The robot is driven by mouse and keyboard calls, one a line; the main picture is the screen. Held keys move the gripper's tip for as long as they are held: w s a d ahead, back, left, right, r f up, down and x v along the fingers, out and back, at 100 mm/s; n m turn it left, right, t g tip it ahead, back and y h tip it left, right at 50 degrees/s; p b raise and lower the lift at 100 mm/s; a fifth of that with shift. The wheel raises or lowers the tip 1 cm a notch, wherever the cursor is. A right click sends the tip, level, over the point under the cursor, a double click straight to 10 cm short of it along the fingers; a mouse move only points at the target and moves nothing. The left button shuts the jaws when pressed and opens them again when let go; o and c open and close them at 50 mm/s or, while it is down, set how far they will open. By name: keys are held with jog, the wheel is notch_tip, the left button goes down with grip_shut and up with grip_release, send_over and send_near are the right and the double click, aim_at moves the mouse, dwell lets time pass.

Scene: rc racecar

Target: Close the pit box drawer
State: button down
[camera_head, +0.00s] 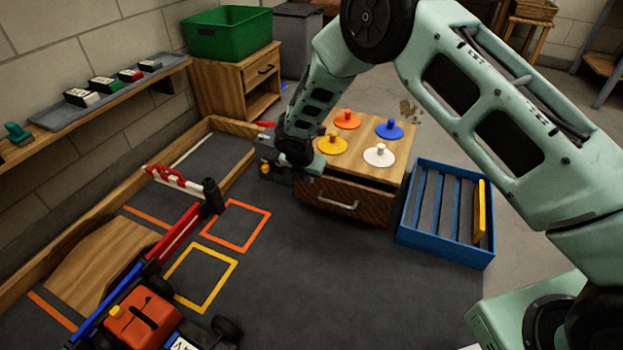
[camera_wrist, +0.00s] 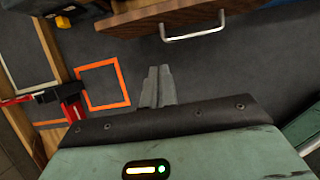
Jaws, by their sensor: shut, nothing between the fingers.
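The pit box is a wooden cabinet with a pale top (camera_head: 365,157) in the middle of the head view. Its brown drawer front (camera_head: 342,201) faces the near side and stands out a little from under the top. A metal bar handle (camera_head: 330,202) is on it. In the wrist view, the drawer front (camera_wrist: 145,14) and handle (camera_wrist: 194,33) are at the top. My gripper (camera_wrist: 158,70) is shut and empty. Its fingers are over the dark floor, apart from the handle. In the head view my wrist is at the box's left side and the fingertips are not clear.
Colored knobbed discs (camera_head: 389,129) sit on the box top. A blue slatted tray (camera_head: 446,212) stands right of the box. Orange (camera_head: 236,205) and yellow (camera_head: 201,308) floor squares, a red barrier (camera_head: 177,180) and an orange car (camera_head: 143,318) lie left. Dark floor (camera_head: 330,285) before the drawer is clear.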

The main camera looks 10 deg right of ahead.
jog(key=w+d+f+b, duration=0.4)
jog(key=w+f+b, duration=0.1)
jog(key=f+b, duration=0.1)
jog(key=shift+w+f, duration=0.2)
jog(key=shift+f, duration=0.25)
